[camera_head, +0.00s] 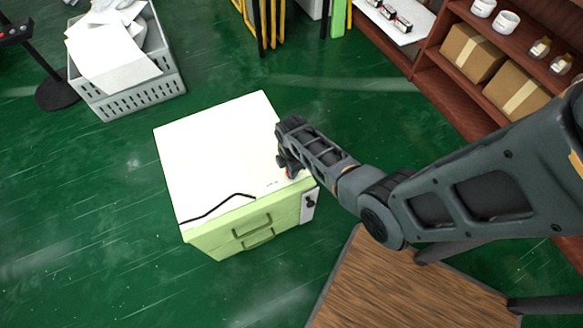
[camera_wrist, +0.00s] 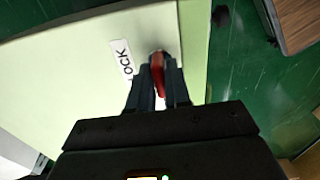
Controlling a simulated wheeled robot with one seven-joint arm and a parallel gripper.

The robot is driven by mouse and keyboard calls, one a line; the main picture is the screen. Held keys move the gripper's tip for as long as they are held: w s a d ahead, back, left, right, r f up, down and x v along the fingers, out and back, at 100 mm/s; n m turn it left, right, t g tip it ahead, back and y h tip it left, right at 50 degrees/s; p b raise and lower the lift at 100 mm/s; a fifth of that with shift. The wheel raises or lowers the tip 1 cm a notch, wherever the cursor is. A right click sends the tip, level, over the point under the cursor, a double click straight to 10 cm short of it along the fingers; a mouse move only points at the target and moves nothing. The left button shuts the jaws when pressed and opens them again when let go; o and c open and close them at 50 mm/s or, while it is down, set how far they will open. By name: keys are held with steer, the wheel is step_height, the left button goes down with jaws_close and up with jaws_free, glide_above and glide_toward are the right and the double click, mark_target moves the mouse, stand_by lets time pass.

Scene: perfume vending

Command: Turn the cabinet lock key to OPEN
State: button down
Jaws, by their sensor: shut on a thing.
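The cabinet (camera_head: 215,150) is a pale green box with a white top and stands on the green floor. My gripper (camera_head: 288,168) is at the right corner of its top. In the wrist view, my gripper (camera_wrist: 159,88) is shut on a red key (camera_wrist: 159,62), with one dark finger on each side. The key stands near the panel's edge; its lower part is hidden by the fingers. I cannot read an OPEN mark.
A black cable (camera_head: 215,207) lies across the cabinet top's front. Handles (camera_head: 252,232) are on the green front. A grey crate of papers (camera_head: 130,95) stands at the back left. Red-brown shelves (camera_head: 470,95) are at the right, a wooden surface (camera_head: 385,285) at the lower right.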

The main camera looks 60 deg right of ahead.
steer(key=c, duration=1.2)
jaws_free()
steer(key=shift+o, duration=0.2)
steer(key=shift+r+p, duration=0.8)
steer(key=shift+r, duration=3.1)
